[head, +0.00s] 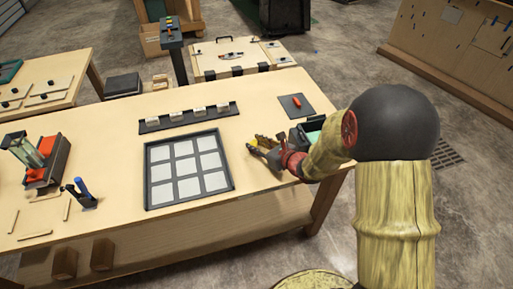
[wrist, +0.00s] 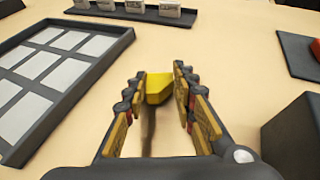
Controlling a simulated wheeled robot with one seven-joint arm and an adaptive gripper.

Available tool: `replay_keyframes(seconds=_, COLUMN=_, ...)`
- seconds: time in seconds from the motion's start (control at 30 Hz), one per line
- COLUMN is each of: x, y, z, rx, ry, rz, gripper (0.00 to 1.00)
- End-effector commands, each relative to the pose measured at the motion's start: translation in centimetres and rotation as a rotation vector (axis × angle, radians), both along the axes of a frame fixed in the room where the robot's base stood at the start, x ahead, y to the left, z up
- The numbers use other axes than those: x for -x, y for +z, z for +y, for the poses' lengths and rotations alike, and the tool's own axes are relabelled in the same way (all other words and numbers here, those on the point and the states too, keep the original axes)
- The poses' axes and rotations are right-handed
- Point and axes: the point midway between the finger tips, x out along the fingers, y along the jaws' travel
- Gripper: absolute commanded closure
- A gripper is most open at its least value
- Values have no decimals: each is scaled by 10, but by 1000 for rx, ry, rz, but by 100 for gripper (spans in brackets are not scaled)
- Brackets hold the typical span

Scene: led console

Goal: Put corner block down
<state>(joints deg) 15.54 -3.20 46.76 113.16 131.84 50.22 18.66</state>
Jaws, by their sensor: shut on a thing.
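A yellow corner block (wrist: 158,88) is between the fingertips of my gripper (wrist: 160,84) in the wrist view. The fingers are shut on it, and their pads hide part of its sides. A brownish shadow lies on the table below it; I cannot tell whether the block touches the tabletop. In the head view my gripper (head: 258,146) is low over the right part of the table (head: 262,190), just right of the dark-framed grid tray (head: 233,180). The block is hard to tell from the yellowish fingers there.
The grid tray holds several pale square tiles. A dark rack (head: 150,126) with several small white blocks stands behind it. A dark mat (head: 283,109) with a red piece lies behind my gripper. A dark box (wrist: 292,135) stands close at right in the wrist view. Bare wood surrounds the block.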

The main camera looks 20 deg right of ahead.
Motion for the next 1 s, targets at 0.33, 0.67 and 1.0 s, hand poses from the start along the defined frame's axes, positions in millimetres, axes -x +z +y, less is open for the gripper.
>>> replay_keyframes(seconds=0.33, x=-1, y=-4, z=-1, rx=0, ry=-1, rz=-4, gripper=88)
replay_keyframes(seconds=0.67, x=-1, y=-6, z=-1, rx=0, ry=-1, rz=-3, gripper=60)
replay_keyframes(seconds=1.0, x=0, y=-6, z=-1, rx=0, ry=-1, rz=-2, gripper=55)
